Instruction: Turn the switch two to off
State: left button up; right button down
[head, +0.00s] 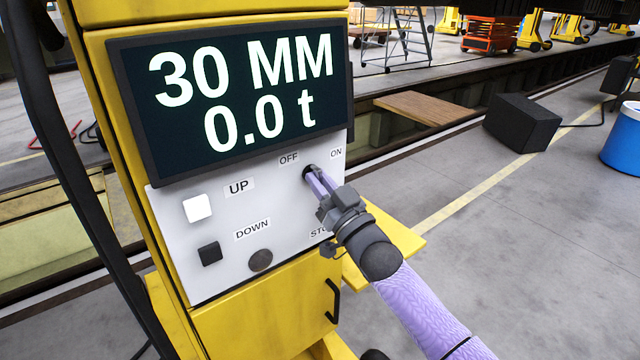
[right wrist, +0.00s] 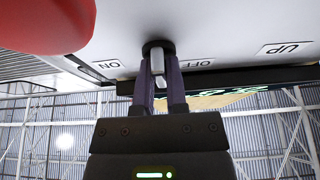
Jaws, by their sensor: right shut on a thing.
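The rotary switch (head: 306,172) sits on the white control panel (head: 225,270), between the OFF label (head: 289,159) and the ON label (head: 336,153). It is a dark round base, mostly hidden by my gripper in the head view. In the right wrist view its light grey handle (right wrist: 156,60) stands between my fingers. My right gripper (head: 316,180) has its purple fingertips at the switch and is shut on the handle; it also shows in the right wrist view (right wrist: 159,82). Which label the handle points to is hard to tell. My left gripper is out of view.
A display (head: 235,85) reads 30 MM and 0.0 t above the panel. A white button (head: 197,208), a black button (head: 210,253) and a dark round one (head: 260,260) lie left. A red button (right wrist: 45,22) is close beside my right gripper.

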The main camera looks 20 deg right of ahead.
dwell(0.5)
jog(key=c, duration=0.7)
grip_release()
jog(key=shift+o, duration=0.2)
jog(key=shift+s, duration=0.1)
jog(key=v, duration=0.9)
jog(key=shift+s+d+p, duration=0.15)
jog(key=shift+s+p, duration=0.15)
jog(key=shift+f, duration=0.15)
